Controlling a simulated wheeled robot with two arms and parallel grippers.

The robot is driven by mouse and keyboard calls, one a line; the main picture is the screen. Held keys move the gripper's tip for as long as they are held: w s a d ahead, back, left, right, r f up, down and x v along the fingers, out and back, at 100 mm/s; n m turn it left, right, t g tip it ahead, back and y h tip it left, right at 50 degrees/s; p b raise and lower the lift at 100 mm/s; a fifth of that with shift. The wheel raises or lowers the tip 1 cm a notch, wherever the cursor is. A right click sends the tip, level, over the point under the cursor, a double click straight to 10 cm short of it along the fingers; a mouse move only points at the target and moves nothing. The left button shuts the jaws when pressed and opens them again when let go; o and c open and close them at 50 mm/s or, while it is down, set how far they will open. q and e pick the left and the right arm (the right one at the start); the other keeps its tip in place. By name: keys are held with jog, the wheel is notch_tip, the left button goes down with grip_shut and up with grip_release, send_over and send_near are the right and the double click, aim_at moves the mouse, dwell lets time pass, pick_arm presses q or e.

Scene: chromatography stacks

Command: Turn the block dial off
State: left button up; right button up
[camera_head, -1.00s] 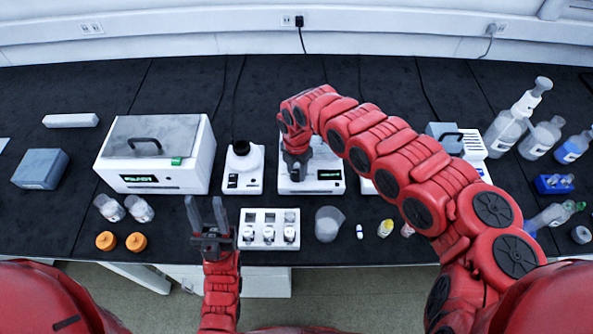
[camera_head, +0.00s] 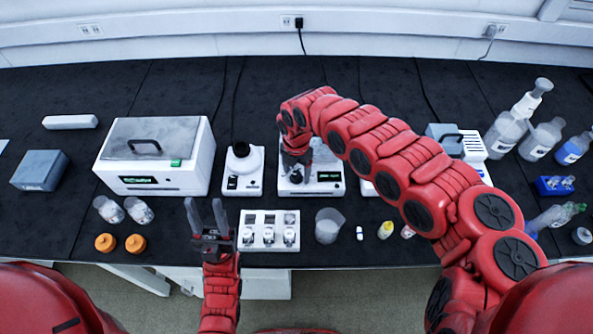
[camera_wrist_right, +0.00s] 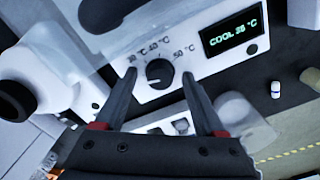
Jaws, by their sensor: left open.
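The white heating block (camera_head: 325,187) stands at the middle of the bench, with a green-lit display. In the right wrist view its front panel (camera_wrist_right: 185,60) shows a black round dial (camera_wrist_right: 158,73) with temperature marks around it. The display (camera_wrist_right: 233,32) seems to read COOL and about 38 °C. My right gripper (camera_wrist_right: 159,77) is open, with one finger on each side of the dial; I cannot tell whether they touch it. In the head view my right gripper (camera_head: 295,172) hides the dial. My left gripper (camera_head: 206,205) is open and empty near the bench's front edge.
A larger white instrument (camera_head: 195,180) and a small white device (camera_head: 243,178) stand left of the block. A white rack with vials (camera_head: 269,216) and a beaker (camera_head: 328,225) stand in front. Several bottles (camera_head: 505,130) stand at right.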

aim_at(297, 173)
notch_tip(297, 173, up, 5)
jog(key=shift+w+f+b, duration=0.1)
jog(key=shift+w+b, duration=0.05)
jog(key=shift+b, duration=0.35)
notch_tip(297, 173, up, 13)
jog(key=p, duration=0.8)
jog(key=shift+f, duration=0.15)
